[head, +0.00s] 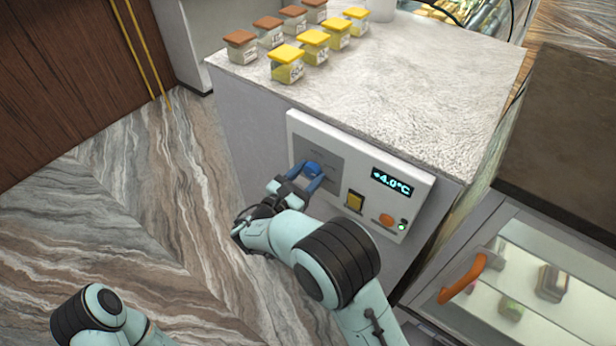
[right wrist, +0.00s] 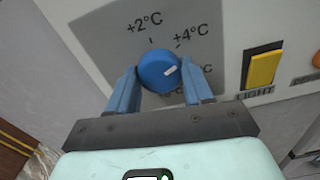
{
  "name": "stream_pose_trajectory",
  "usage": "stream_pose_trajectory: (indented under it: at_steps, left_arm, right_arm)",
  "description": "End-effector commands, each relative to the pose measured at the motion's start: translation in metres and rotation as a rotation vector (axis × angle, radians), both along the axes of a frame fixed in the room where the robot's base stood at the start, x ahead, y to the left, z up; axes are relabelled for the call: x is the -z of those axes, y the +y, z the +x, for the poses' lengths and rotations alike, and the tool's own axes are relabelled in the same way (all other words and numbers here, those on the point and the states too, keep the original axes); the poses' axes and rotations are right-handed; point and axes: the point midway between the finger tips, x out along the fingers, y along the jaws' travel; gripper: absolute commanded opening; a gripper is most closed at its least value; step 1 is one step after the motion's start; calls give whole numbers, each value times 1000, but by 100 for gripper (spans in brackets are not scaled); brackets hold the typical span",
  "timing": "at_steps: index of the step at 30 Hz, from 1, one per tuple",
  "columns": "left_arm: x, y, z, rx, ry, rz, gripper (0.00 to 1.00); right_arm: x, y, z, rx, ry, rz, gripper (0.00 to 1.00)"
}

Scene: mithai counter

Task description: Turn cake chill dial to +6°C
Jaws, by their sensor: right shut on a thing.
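The blue chill dial (head: 313,168) is on a grey plate of the white control panel, on the counter's front. It shows close up in the right wrist view (right wrist: 158,70), with a white mark on its right side pointing right and slightly up, below the +4°C label (right wrist: 190,33). The +2°C label (right wrist: 144,23) is above it. Lower labels are partly hidden by my gripper. The display (head: 392,183) reads +4.0°C. My right gripper (head: 303,180) is shut on the dial, a blue finger on each side. My left gripper is out of view; only its arm shows.
A yellow LIGHT switch (head: 355,201) and an orange button (head: 387,220) are right of the dial. Several jars with brown and yellow lids stand on the countertop (head: 420,80). A glass case with an orange handle (head: 462,278) is at right. The floor at left is clear.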

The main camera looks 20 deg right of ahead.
Motion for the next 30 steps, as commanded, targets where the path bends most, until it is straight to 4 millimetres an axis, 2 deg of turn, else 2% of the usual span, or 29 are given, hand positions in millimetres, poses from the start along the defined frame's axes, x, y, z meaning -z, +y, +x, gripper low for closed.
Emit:
stream_pose_trajectory:
  at_steps: [17, 30]
  left_arm:
    - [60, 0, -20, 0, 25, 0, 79]
    - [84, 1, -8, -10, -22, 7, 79]
  right_arm:
    - [3, 1, 1, -1, -414, 324, 20]
    - [1, 1, 1, -1, -652, 509, 20]
